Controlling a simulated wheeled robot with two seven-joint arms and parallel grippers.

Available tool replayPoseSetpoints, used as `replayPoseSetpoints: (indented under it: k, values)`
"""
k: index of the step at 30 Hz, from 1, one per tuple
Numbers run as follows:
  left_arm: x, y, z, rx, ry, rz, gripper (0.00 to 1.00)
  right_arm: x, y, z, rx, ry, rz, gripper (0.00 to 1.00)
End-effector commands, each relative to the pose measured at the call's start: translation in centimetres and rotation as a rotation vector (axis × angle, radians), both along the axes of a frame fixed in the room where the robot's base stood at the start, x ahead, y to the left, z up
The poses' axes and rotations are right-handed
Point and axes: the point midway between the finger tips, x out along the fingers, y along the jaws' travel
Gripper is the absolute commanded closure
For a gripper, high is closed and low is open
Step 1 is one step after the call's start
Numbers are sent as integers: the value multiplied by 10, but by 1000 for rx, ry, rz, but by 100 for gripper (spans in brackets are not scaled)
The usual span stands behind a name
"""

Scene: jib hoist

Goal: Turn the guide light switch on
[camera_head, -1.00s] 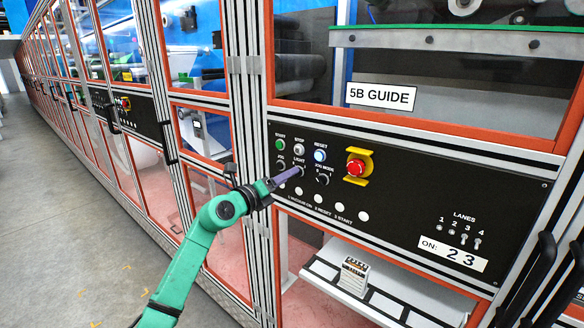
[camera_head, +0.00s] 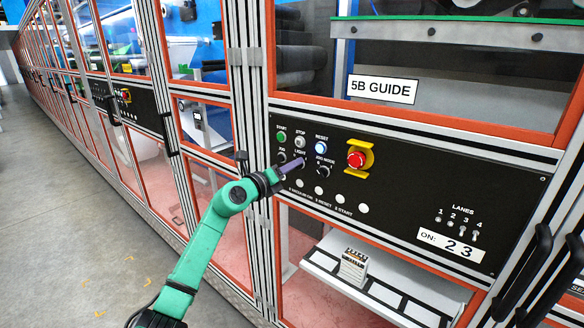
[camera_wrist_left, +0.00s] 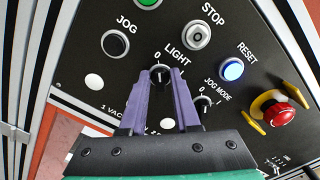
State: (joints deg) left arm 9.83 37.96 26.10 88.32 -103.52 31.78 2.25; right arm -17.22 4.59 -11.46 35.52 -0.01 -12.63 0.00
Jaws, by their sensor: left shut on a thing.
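The guide light switch (camera_wrist_left: 160,75) is a small black rotary knob under the LIGHT label, with marks 0 and I above it. In the left wrist view its pale line points roughly up towards the 0. My left gripper (camera_wrist_left: 160,80) has its two purple fingers on either side of this knob, shut on it. In the head view the left gripper (camera_head: 298,165) reaches the black panel (camera_head: 400,185) just below the LIGHT label and hides most of the knob. My right gripper is in neither view.
Close around are the JOG button (camera_wrist_left: 115,43), STOP button (camera_wrist_left: 196,35), blue RESET button (camera_wrist_left: 232,70), JOG MODE switch (camera_wrist_left: 203,104) and red emergency stop (camera_head: 356,159) with its yellow guard. Black door handles (camera_head: 530,265) stick out at the right. The floor (camera_head: 60,220) at left is clear.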

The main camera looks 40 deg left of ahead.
Motion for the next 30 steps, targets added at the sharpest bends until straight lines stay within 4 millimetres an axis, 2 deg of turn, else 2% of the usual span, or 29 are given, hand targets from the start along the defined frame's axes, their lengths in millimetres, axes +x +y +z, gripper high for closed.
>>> replayPoseSetpoints:
  k: [8,14,30]
  values:
    - [0,0,-2,144,4,1,100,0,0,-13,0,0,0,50]
    - [0,-1,-3,316,7,0,100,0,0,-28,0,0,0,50]
    - [0,-4,-5,830,18,0,100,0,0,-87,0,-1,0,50]
